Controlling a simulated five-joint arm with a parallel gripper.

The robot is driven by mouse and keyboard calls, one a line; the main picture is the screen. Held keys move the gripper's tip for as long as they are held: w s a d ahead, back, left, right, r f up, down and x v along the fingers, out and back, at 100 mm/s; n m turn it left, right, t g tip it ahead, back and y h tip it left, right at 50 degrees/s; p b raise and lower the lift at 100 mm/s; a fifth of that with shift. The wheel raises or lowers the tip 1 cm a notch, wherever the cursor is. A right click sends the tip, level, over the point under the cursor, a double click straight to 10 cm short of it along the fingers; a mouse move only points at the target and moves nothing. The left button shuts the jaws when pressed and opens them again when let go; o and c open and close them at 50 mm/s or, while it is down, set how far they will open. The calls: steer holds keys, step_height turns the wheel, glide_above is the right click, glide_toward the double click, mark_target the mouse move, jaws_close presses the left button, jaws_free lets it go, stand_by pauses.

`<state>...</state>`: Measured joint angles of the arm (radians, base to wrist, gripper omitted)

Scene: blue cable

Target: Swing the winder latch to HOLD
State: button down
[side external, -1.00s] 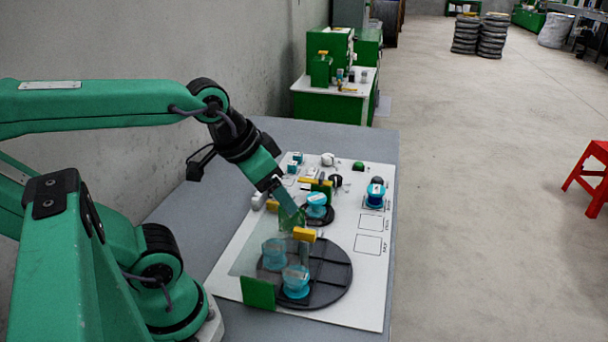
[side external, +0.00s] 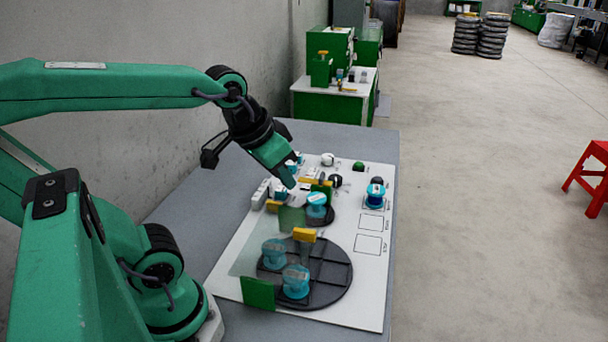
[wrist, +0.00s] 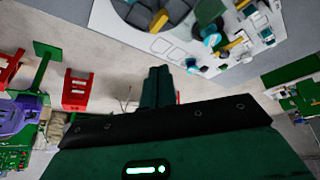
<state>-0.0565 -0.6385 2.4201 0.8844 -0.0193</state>
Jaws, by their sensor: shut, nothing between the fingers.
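My gripper (side external: 289,184) is shut and empty, pointing down over the back left part of the white board (side external: 230,290). It is also shut in the wrist view (wrist: 156,75). A small dark round base with a teal spool (side external: 317,203) stands just to its front right. Yellow-topped pieces stand near that spool: one bar (side external: 273,206) at the left and one (side external: 304,235) by the large dark disc (side external: 338,280). I cannot tell which piece is the winder latch, or read a HOLD mark. My gripper hides part of the board's back left.
Teal spools (side external: 296,280) stand on the large disc behind a clear panel, with a green block (side external: 258,292) at the front. A blue spool (side external: 375,193) stands at the right above marked squares (side external: 368,243). The board's right front is clear.

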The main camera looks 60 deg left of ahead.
steer(key=w+a+n+g+y, duration=0.1)
steer(key=w+a+n, duration=0.3)
steer(key=w+a, duration=0.85)
steer(key=w+a+f+n, duration=0.1)
steer(key=w+a+f, duration=0.1)
steer(key=a, duration=0.3)
steer(key=w+a+f+n, duration=0.1)
steer(key=w+a+f, duration=0.1)
steer(key=a+f, duration=0.2)
steer(key=w+a+f+n+g, duration=0.1)
steer(key=w+a+f+n, duration=0.1)
steer(key=a, duration=0.4)
steer(key=shift+w+f+y, duration=0.4)
steer(key=shift+w+f, duration=0.15)
steer(key=shift+f, duration=0.15)
steer(key=shift+a, duration=0.1)
steer(key=x, duration=1)
steer(key=shift+s+a, duration=0.25)
steer(key=shift+s, duration=0.05)
steer(key=shift+s+d, duration=1.4)
